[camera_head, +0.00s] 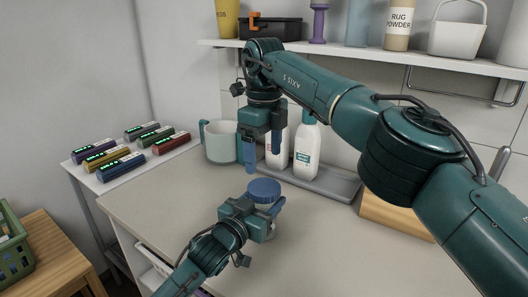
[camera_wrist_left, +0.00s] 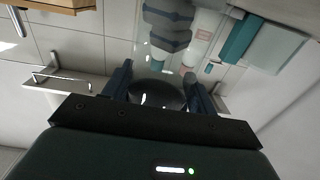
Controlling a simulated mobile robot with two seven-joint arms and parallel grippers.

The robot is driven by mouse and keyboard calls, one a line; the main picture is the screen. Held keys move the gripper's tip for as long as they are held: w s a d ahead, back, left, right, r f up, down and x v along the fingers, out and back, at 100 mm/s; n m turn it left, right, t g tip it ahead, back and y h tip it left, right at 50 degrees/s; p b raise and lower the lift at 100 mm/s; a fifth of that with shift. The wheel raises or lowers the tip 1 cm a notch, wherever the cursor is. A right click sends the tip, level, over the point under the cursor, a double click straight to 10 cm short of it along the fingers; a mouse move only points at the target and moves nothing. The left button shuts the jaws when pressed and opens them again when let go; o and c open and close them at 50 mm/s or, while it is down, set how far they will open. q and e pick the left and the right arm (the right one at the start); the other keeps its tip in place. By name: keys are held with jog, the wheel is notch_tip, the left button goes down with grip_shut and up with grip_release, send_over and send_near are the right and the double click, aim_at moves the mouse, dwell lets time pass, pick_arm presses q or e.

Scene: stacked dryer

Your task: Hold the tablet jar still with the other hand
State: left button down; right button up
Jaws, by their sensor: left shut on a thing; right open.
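In the left wrist view a dark round part of the jar (camera_wrist_left: 157,96) sits between the two fingers of my left gripper (camera_wrist_left: 158,82). My right gripper (camera_head: 263,152) is open and empty, pointing down above and behind the lid, apart from it. It also appears, blurred, in the left wrist view.
White bottles (camera_head: 306,150) stand on a grey tray (camera_head: 337,182) behind the jar. A pale mug (camera_head: 221,143) is at the back left. Several coloured boxes lie on a side table (camera_head: 88,179). A shelf (camera_head: 380,55) runs above. The counter's front left is clear.

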aim_at(263, 187)
jog(key=shift+f, duration=4.05)
jog(key=shift+c, duration=0.5)
jog(key=c, duration=0.7)
jog(key=o, duration=1.1)
jog(key=shift+o, duration=0.2)
jog(key=shift+a+r, duration=0.1)
notch_tip(263, 187, up, 8)
jog(key=shift+f, duration=0.25)
jog(key=shift+w, duration=0.1)
